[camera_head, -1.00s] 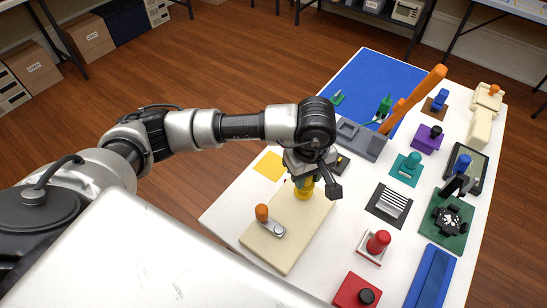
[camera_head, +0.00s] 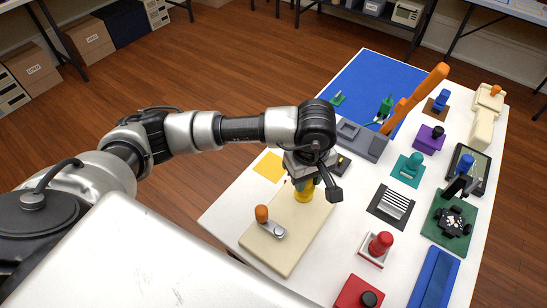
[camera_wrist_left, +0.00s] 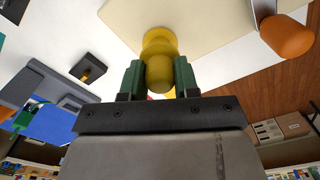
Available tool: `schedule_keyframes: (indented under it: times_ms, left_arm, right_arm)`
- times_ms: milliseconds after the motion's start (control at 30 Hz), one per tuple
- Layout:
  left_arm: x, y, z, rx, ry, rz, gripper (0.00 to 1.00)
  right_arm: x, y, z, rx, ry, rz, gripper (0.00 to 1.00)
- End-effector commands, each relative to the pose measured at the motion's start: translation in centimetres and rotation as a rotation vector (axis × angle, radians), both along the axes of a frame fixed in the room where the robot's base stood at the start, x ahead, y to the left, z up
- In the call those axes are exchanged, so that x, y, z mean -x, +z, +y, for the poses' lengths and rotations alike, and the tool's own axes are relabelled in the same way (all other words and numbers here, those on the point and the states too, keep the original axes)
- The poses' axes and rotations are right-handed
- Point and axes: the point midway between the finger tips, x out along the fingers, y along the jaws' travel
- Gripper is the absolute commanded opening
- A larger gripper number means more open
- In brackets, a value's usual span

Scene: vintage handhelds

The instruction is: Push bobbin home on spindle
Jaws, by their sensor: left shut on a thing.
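The yellow bobbin (camera_head: 304,194) is upright at the far end of the cream board (camera_head: 283,245). My left gripper (camera_head: 303,183) is above the board and shut on the bobbin's upper part. In the left wrist view, the green fingers stand on either side of the yellow bobbin (camera_wrist_left: 159,45), with its rounded top toward the camera. The spindle is hidden, and I cannot tell whether a gap is left under the bobbin. My right gripper is not in view.
An orange-knobbed crank (camera_head: 262,214) sits on the near part of the same board. A grey base with a long orange lever (camera_head: 412,97) stands behind, and a red knob (camera_head: 380,243) to the right. A yellow sheet (camera_head: 269,166) lies left of the gripper.

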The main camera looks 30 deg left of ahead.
Motion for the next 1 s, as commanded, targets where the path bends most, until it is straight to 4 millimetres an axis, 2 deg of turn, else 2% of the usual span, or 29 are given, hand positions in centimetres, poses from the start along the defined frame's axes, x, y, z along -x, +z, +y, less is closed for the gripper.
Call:
schedule_keyframes:
  times_ms: [133,167,333,533,633,1000]
  left_arm:
    - [0.02,-0.39,0.00,-0.001,0.000,0.001,0.00]
    - [0.02,-0.26,0.00,-0.001,0.000,0.001,0.35]
    - [0.03,-0.24,0.01,-0.001,0.000,0.001,0.60]
    - [0.02,-0.23,0.00,-0.001,0.000,0.001,0.59]
    - [0.02,-0.23,0.00,0.000,0.000,0.001,0.45]
    - [-0.01,0.23,0.01,0.000,0.000,0.000,0.45]
  right_arm:
    - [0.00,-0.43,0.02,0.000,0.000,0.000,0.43]
    - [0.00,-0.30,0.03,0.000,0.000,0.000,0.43]
    - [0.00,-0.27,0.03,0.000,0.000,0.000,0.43]
    - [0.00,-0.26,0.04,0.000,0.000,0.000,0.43]
    - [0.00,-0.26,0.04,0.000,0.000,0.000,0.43]
    - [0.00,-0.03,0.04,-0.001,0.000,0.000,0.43]
